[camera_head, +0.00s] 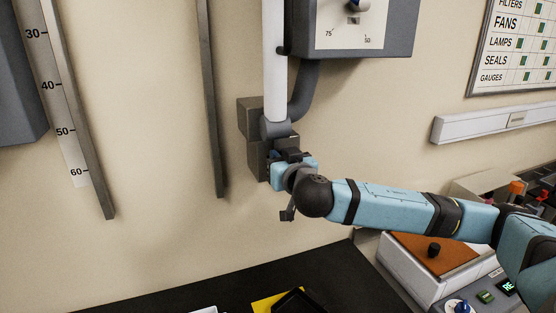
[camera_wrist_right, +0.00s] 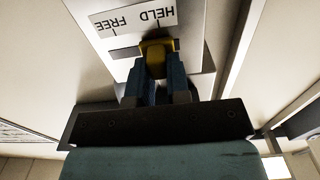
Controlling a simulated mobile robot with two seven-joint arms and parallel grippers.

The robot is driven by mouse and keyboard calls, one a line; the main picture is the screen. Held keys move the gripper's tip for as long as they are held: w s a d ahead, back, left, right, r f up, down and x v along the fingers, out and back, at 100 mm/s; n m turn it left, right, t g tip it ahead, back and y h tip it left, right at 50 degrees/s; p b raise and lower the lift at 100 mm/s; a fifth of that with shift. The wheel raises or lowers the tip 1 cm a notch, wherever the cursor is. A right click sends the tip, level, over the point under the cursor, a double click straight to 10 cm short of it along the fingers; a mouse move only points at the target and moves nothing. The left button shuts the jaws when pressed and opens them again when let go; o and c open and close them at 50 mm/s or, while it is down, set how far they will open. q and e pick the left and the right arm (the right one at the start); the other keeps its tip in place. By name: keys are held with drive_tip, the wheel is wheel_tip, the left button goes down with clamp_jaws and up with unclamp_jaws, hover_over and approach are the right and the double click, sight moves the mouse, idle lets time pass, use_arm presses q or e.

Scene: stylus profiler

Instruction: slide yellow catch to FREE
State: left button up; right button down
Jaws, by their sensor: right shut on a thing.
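The yellow catch (camera_wrist_right: 157,58) sits in its slot, in line with the HELD mark of the white label plate (camera_wrist_right: 135,18), which reads upside down in the right wrist view. The FREE mark is to its left in that view, with a stretch of slot between. My right gripper (camera_wrist_right: 158,88) is shut on the yellow catch, one finger on each side. In the head view my right gripper (camera_head: 280,155) is at the dark box on the wall below the white pipe, and the catch is hidden there. My left gripper is not in view.
A metal rail (camera_head: 213,110) runs down the wall to the left. A black bench (camera_head: 230,295) and an orange-topped device (camera_head: 420,255) are below.

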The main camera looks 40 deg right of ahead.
drive_tip(key=d, duration=0.1)
drive_tip(key=d+b, duration=0.1)
drive_tip(key=d, duration=0.1)
drive_tip(key=shift+s+d, duration=0.3)
drive_tip(key=shift+s, duration=0.1)
drive_tip(key=c, duration=1.4)
unclamp_jaws()
drive_tip(key=o, duration=0.3)
drive_tip(key=shift+d, duration=0.2)
drive_tip(key=shift+a, duration=0.1)
drive_tip(key=shift+f+b, duration=0.1)
drive_tip(key=shift+b, duration=0.2)
